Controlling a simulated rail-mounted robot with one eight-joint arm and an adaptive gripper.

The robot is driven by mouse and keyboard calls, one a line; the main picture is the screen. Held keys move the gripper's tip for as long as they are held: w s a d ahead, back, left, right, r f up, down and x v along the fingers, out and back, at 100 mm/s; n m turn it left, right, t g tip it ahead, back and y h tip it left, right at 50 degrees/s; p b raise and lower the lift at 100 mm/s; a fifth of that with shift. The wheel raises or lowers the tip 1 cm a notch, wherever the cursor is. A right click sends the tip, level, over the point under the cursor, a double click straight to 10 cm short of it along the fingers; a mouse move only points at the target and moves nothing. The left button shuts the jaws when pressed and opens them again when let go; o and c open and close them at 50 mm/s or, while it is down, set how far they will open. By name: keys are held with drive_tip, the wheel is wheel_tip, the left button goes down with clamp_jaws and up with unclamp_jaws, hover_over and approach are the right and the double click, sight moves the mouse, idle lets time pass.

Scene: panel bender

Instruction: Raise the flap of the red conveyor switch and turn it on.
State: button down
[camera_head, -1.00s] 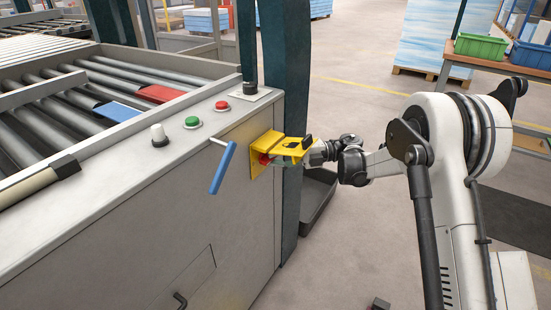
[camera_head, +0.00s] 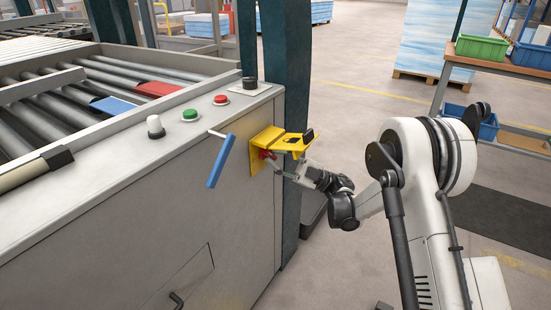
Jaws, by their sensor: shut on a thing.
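The red conveyor switch (camera_head: 265,154) is on the side of the grey machine, on a yellow mounting plate (camera_head: 257,172). Its yellow flap (camera_head: 287,141) is raised and stands out roughly level from the plate, above the red switch. My gripper (camera_head: 277,169) is below the flap, with its fingers reaching to the red switch from the right. It appears shut on the red part; the fingertips are small and partly hidden, so the exact contact is hard to see.
A blue-handled lever (camera_head: 221,160) sticks out just left of the yellow plate. A green button (camera_head: 190,115), a red button (camera_head: 221,100) and a white knob (camera_head: 155,127) are on the machine top. A dark teal post (camera_head: 285,60) stands behind.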

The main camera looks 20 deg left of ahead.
drive_tip(key=m+t+y, duration=0.1)
drive_tip(key=m+t, duration=0.2)
drive_tip(key=m, duration=0.1)
drive_tip(key=m+t+y, duration=0.2)
drive_tip(key=m+t, duration=0.2)
drive_tip(key=m, duration=0.1)
drive_tip(key=shift+s+f+t, duration=0.1)
drive_tip(key=shift+s+t, duration=0.1)
drive_tip(key=shift+t, duration=0.1)
drive_tip(key=shift+a+m+t, duration=0.1)
drive_tip(key=shift+m+t, duration=0.4)
drive_tip(key=shift+m, duration=0.3)
drive_tip(key=c, duration=1.8)
unclamp_jaws()
drive_tip(key=shift+o, duration=0.2)
drive_tip(key=v, duration=1.2)
drive_tip(key=shift+f, duration=0.2)
drive_tip(key=shift+a+r, duration=0.1)
